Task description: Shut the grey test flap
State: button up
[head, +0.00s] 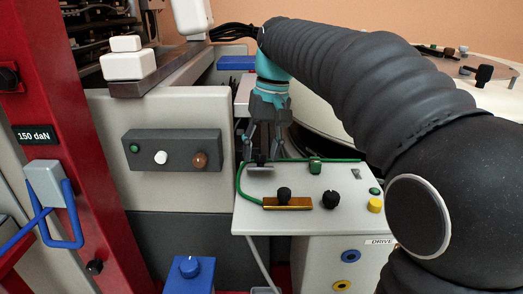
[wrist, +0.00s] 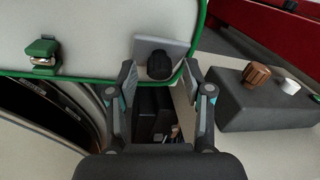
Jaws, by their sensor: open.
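The grey test flap (head: 260,169) is a small grey plate at the far left corner of the white panel top (head: 340,215), inside the green edge line. In the wrist view the flap (wrist: 147,45) lies just ahead of my fingertips, with a black knob (wrist: 160,67) in front of it. How far the flap stands open is unclear. My gripper (head: 264,150) points down over that corner, and its fingers partly hide the area behind. In the wrist view my gripper (wrist: 162,75) is open, its fingers on either side of the black knob, with nothing visibly held.
The panel also carries a green clip (head: 315,166), black knobs (head: 330,199), a brass bar (head: 287,203) and a yellow button (head: 375,205). A grey control box (head: 172,150) is to the left. A large round drum (head: 325,115) stands close behind.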

aim_at(260, 167)
grip_shut()
jog(key=shift+f, duration=0.1)
jog(key=s+t+b, duration=0.1)
jog(key=b, duration=0.2)
jog(key=f+t+b, duration=0.1)
jog(key=t+b, duration=0.1)
jog(key=b, duration=0.1)
jog(key=shift+s+f+b, duration=0.3)
jog(key=shift+s+b, duration=0.1)
jog(key=t+b, duration=0.1)
jog(key=b, duration=0.1)
jog(key=t+b, duration=0.1)
jog(key=b, duration=0.1)
jog(key=shift+s+a+f+t, duration=0.1)
jog(key=shift+s+f+t, duration=0.1)
jog(key=shift+s+t, duration=0.2)
jog(key=shift+r, duration=0.15)
grip_release()
